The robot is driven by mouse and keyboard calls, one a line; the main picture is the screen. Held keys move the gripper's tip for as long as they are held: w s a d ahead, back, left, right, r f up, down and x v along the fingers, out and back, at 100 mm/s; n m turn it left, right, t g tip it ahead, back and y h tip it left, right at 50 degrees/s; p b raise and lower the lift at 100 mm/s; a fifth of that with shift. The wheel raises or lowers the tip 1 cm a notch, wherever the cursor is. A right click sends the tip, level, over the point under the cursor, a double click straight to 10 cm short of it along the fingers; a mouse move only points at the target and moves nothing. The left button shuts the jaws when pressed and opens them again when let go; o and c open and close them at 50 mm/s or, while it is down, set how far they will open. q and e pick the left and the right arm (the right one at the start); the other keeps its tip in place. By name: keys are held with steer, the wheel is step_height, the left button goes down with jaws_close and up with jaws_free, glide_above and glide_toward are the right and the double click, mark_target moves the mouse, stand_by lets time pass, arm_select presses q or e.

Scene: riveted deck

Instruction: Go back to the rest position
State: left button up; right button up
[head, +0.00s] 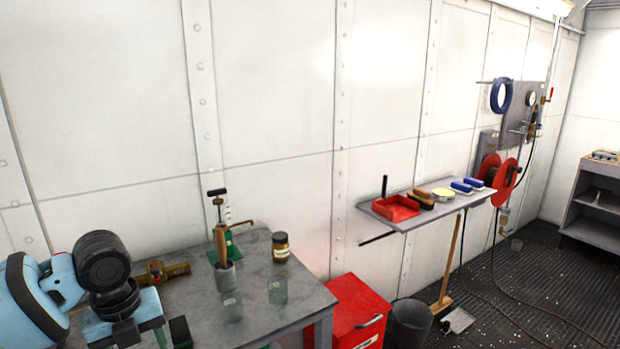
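Neither of my grippers can be made out in the head view. A large light-blue and black assembly (65,285) fills the lower left corner, over the near left part of the grey workbench (255,305). I cannot tell whether it is a bench machine or part of my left arm, and no fingertips show on it. My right arm does not show at all. Nothing is seen held.
On the workbench are a hand pump (221,245), an amber jar (281,246), clear cups (277,291) and a brass fitting (165,271). A red cabinet (358,308), dark bin (411,323) and narrow wall shelf (425,212) stand right. Dark floor (560,290) is open at right.

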arm_select(q)
steer(key=s+d+f+n+t+h+p, duration=0.1)
steer(key=s+d+f+n+t+h, duration=0.15)
steer(key=d+f+n, duration=0.65)
steer(key=s+d+f+n+t+h, duration=0.2)
steer(key=s+d+f+n+h, duration=0.15)
steer(key=d+f, duration=0.65)
steer(key=s+a+f+n+t+y, duration=0.1)
steer(key=s+a+f+n, duration=0.2)
steer(key=s+n, duration=0.2)
steer(key=s+a+f+n+t+y, duration=0.1)
steer(key=s+a+f+n, duration=0.3)
steer(key=s, duration=0.6)
steer(key=s+a+f+n+t+y+p, duration=0.1)
steer(key=s+a+f+n+t+y, duration=0.1)
steer(key=s, duration=0.5)
step_height(320, 180, down, 2)
steer(key=a+n, duration=0.1)
steer(key=n, duration=0.2)
steer(key=shift+s+a+f+n+y, duration=0.2)
steer(key=shift+s+n+y, duration=0.1)
steer(key=shift+s+n, duration=0.1)
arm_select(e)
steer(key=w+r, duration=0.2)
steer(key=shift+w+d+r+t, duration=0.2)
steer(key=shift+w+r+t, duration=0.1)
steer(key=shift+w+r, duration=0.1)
